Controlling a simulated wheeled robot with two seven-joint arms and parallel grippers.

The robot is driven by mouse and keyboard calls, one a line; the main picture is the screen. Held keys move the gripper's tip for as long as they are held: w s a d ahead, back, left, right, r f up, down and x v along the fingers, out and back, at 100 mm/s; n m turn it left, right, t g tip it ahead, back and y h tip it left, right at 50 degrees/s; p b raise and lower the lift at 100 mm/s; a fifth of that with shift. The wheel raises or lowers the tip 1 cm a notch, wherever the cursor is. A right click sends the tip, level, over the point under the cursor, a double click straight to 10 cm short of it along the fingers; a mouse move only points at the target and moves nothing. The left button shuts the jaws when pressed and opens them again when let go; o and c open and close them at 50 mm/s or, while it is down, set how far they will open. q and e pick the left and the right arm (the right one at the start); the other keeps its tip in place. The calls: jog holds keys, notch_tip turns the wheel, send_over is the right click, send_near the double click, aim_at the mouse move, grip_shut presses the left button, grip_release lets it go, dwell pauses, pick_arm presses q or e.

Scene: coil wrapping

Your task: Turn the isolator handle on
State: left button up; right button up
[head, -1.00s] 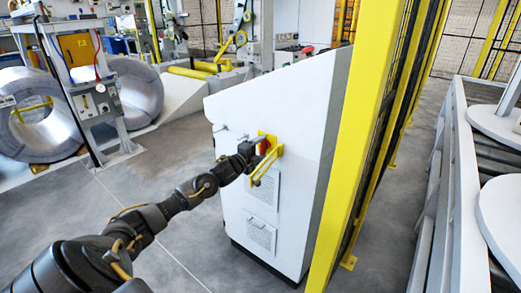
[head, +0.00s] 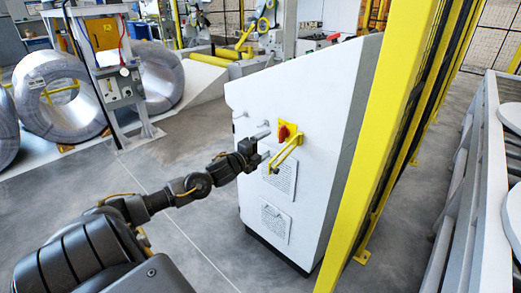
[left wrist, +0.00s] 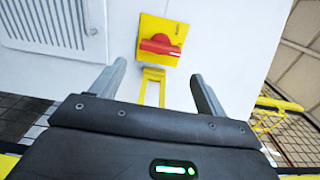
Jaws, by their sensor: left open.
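The red isolator handle (head: 283,132) sits on a yellow plate (head: 294,128) on the white cabinet's face. In the left wrist view the handle (left wrist: 160,46) lies across the picture on its plate (left wrist: 163,27), beyond the fingertips. My left gripper (head: 267,146) is open and empty, just left of the handle and apart from it. My right gripper is not in view.
A roller conveyor (head: 485,190) is at the far right. Grey floor (head: 180,230) is clear on the left.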

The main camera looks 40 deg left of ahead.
pick_arm(q)
jog(key=shift+s, duration=0.95)
